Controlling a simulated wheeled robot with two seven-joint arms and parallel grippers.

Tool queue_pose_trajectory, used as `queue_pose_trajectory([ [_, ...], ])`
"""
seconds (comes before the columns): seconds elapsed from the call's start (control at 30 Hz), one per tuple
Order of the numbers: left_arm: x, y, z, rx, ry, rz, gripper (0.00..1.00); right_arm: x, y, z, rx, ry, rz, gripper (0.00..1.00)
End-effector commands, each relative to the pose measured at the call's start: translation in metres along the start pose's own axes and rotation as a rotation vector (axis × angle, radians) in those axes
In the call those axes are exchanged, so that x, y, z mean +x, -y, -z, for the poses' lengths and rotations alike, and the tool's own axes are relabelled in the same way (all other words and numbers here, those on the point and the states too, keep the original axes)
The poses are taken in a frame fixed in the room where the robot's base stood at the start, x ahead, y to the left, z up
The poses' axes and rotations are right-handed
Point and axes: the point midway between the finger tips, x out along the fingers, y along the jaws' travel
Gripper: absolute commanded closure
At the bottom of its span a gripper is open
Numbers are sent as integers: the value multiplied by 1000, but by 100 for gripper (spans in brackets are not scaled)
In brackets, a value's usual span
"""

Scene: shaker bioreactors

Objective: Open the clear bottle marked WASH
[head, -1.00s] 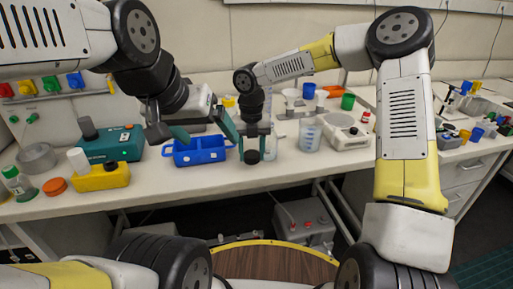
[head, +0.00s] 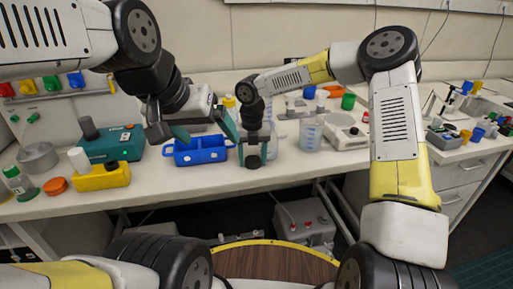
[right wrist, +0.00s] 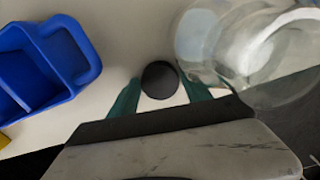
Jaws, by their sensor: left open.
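My right gripper (head: 253,150) is low over the front of the bench, its teal fingers closed on a round black cap (head: 253,161). The cap also shows between the fingertips in the right wrist view (right wrist: 160,80). A clear, rounded vessel (right wrist: 245,45) fills the upper right of that view, close beside the gripper; it looks like a bottle with a circular rim, but no WASH marking is readable. In the head view the right arm largely hides this spot. My left gripper (head: 204,130) is open and empty above the blue tray.
The blue tray (head: 200,156) lies left of my right gripper. A clear graduated beaker (head: 310,134) and a white balance-like device (head: 345,137) stand to the right. A teal device (head: 110,145), a yellow block (head: 103,178) and a labelled bottle (head: 17,182) stand left. The front edge is bare.

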Motion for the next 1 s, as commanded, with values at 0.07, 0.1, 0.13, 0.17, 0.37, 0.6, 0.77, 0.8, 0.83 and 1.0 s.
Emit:
queue_pose_trajectory([
  [0.07, 0, 0, 0, 0, 0, 0, 12, 0, 0, 0, 0, 0, 0, 44],
  [0.1, 0, 0, 0, 0, 0, 0, 12, 0, 0, 0, 0, 0, 0, 44],
  [0.13, 0, 0, 0, 0, 0, 0, 12, 0, 0, 0, 0, 0, 0, 44],
  [0.17, 0, 0, 0, 0, 0, 0, 12, 0, 0, 0, 0, 0, 0, 44],
  [0.37, 0, 0, 0, 0, 0, 0, 12, -11, 0, -1, 1, 2, 1, 44],
  [0.6, 0, 0, 0, 0, 0, 0, 12, -59, 0, -1, 1, 5, 1, 44],
  [0.77, 0, 0, 0, 0, 0, 0, 12, -92, 0, -1, 0, 3, 0, 44],
  [0.8, 0, 0, 0, 0, 0, 0, 12, -99, 0, 0, 1, 2, 0, 44],
  [0.83, 0, 0, 0, 0, 0, 0, 12, -103, 0, -1, 2, 2, 0, 44],
  [1.0, 0, 0, 0, 0, 0, 0, 12, -120, 0, 0, 0, 0, 1, 44],
])
